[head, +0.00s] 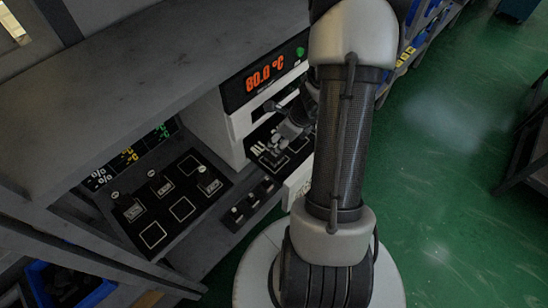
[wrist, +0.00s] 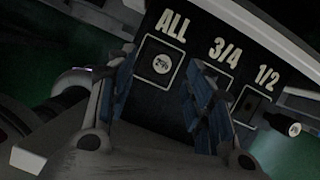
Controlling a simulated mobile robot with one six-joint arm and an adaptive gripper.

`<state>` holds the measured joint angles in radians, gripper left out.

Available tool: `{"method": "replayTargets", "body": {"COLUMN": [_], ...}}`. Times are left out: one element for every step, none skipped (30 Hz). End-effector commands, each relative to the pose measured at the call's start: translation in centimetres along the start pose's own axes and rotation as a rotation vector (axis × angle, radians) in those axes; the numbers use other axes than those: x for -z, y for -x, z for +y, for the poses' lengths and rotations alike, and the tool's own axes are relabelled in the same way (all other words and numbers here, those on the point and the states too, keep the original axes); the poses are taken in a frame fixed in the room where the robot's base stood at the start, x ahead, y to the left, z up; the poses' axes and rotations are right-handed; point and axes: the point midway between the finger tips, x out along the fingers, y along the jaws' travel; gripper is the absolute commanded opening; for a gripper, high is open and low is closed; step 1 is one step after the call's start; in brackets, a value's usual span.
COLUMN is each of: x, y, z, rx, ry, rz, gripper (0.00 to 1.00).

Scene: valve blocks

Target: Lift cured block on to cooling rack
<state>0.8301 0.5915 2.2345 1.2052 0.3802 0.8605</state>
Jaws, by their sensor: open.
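My gripper (head: 284,138) is at the opening of the white cabinet (head: 232,135) with the lit display. In the wrist view, its two blue-padded fingers (wrist: 165,88) are apart, with nothing seen held between them. A dark block (wrist: 162,65) with a pale round mark sits in the square labelled "ALL", just beyond and between the fingers. It lies on a black labelled plate (wrist: 196,30). The "3/4" square is partly hidden by the right finger. I cannot tell for sure which surface is the cooling rack.
A black board (head: 196,221) with white-outlined squares and small labelled blocks lies left of the cabinet. Small knobs (head: 250,200) line a strip beside it. A grey shelf (head: 120,75) overhangs the board. A dark cylinder with a white end (wrist: 284,125) is right of the fingers.

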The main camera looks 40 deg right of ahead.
Motion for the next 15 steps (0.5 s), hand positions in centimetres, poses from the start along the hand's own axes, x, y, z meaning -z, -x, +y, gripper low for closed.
{"method": "replayTargets", "body": {"x": [0.0, 0.0, 0.1, 0.1, 0.2, 0.2, 0.3, 0.3, 0.3, 0.3, 0.3, 0.3, 0.3, 0.3, 0.3], "y": [-0.3, -0.4, -0.7, -1.0, -1.4, -2.1, -2.7, -3.2, -3.8, -4.2, -4.6, -5.0, -5.2, -5.3, -5.5], "z": [0.0, 0.0, 0.0, -0.1, -0.1, -0.1, -0.1, -0.2, -0.3, -0.3, -0.2, -0.3, -0.3, -0.3, -0.3], "rx": [0.0, 0.0, 0.0, -0.001, -0.001, -0.001, -0.002, -0.002, -0.002, -0.002, -0.002, -0.002, -0.001, -0.001, 0.0], "ry": [-0.001, -0.001, 0.0, 0.0, 0.001, 0.0, 0.0, 0.001, 0.001, 0.002, 0.001, 0.001, 0.002, 0.001, 0.001], "rz": [0.0, 0.0, 0.001, 0.001, 0.001, 0.001, 0.002, 0.001, 0.001, 0.001, 0.001, 0.0, 0.0, 0.0, 0.0], "gripper": [0.48, 0.48, 0.48, 0.48, 0.48, 0.48, 0.48, 0.48, 0.48, 0.48, 0.48, 0.48, 0.48, 0.48, 0.48]}}
